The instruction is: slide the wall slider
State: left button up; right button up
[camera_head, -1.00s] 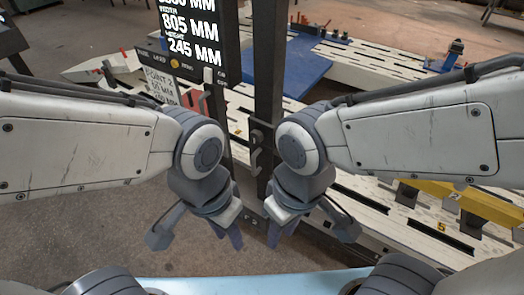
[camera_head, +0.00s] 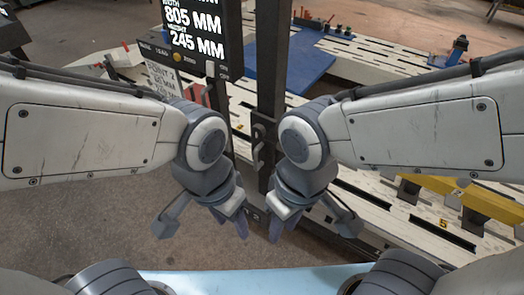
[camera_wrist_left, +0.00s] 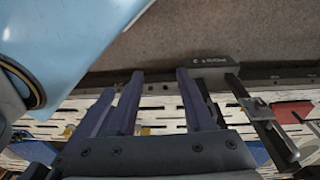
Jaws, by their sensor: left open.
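A dark upright post (camera_head: 270,60) stands ahead in the head view, with a small metal latch-like fitting (camera_head: 258,135) on its side. A light grey upright handle (camera_head: 210,70) sits on the black panel left of it. I cannot tell which of these is the wall slider. My left gripper (camera_head: 229,222) is open and empty, pointing down in front of the post; its spread blue fingers (camera_wrist_left: 160,85) show in the left wrist view. My right gripper (camera_head: 284,225) hangs close beside it, apart from the fittings; its jaw opening is unclear.
A black display (camera_head: 200,25) with white figures stands above the panel. A long slotted pale bench (camera_head: 400,85) runs behind, carrying a blue plate (camera_head: 305,65). A yellow beam (camera_head: 470,200) lies at the right. Bare floor (camera_head: 80,230) is at the lower left.

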pick_arm(q)
jog(key=w+f+t+h+b, duration=0.2)
jog(key=w+f+t+b, duration=0.2)
jog(key=w+f+b, duration=0.7)
jog(key=w+f+t+h+b, duration=0.1)
jog(key=w+f+t+b, duration=0.45)
jog(key=w, duration=1.05)
jog(key=m+h+b, duration=0.2)
jog(key=h+b, duration=0.2)
jog(key=b, duration=0.2)
send_near(256, 167)
notch_tip(256, 167, up, 2)
jog(key=w, duration=0.1)
notch_tip(256, 167, down, 3)
jog(key=a+t+h+b, duration=0.2)
jog(key=h+b, duration=0.3)
jog(key=x, duration=0.6)
jog(key=b+x, duration=0.1)
jog(key=x, duration=0.3)
jog(key=shift+r, duration=0.4)
grip_shut()
